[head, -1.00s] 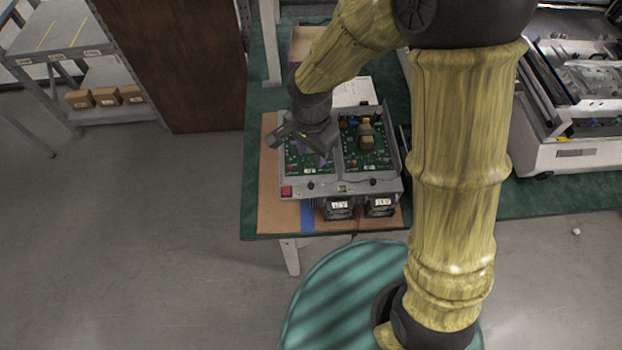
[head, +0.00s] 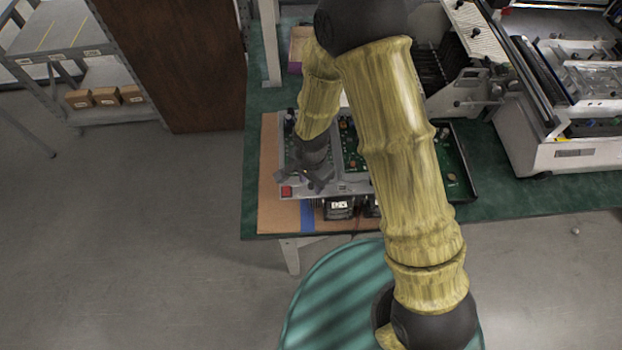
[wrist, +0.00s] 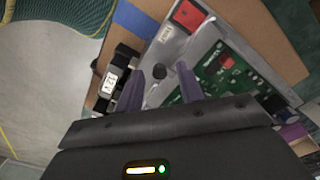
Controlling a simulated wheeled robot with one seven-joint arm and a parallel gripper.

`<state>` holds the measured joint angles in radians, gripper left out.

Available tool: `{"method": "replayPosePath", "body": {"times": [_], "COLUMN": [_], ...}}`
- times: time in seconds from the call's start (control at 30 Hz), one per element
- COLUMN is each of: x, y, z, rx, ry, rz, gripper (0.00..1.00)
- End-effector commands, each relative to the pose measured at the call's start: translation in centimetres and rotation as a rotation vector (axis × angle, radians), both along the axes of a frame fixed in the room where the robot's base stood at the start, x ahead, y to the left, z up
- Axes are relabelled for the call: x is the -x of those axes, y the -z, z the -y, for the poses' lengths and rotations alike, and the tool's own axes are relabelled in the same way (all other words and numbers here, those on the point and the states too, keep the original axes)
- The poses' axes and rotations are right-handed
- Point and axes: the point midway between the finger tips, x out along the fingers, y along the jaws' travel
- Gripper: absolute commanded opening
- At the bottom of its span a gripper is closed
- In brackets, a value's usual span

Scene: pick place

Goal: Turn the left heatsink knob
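In the head view my gripper (head: 318,186) points down at the unit's front edge and hides the knob. A black heatsink block with a white label (head: 340,206) sits just below; it also shows in the wrist view (wrist: 110,83).
A red button (head: 286,190) is left of my gripper on the panel; it also shows in the wrist view (wrist: 187,14). Green boards (wrist: 225,70) fill the unit. A large machine (head: 565,155) stands at the right of the green table (head: 520,200). My arm hides part of the unit.

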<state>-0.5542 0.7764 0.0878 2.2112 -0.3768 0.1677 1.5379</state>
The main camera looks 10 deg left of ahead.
Motion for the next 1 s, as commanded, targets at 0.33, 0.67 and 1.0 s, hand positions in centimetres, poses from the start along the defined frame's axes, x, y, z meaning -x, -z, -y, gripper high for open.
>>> {"method": "replayPosePath", "body": {"times": [0.33, 0.67, 1.0], "x": [-0.01, 0.12, 0.1], "y": [0.04, 0.05, 0.1], "z": [0.0, -0.15, -0.08], "rx": [0.0, 0.0, -0.002], "ry": [0.0, -0.008, -0.098], "rz": [0.0, -0.001, -0.001], "gripper": [0.18, 0.0, 0.0]}}
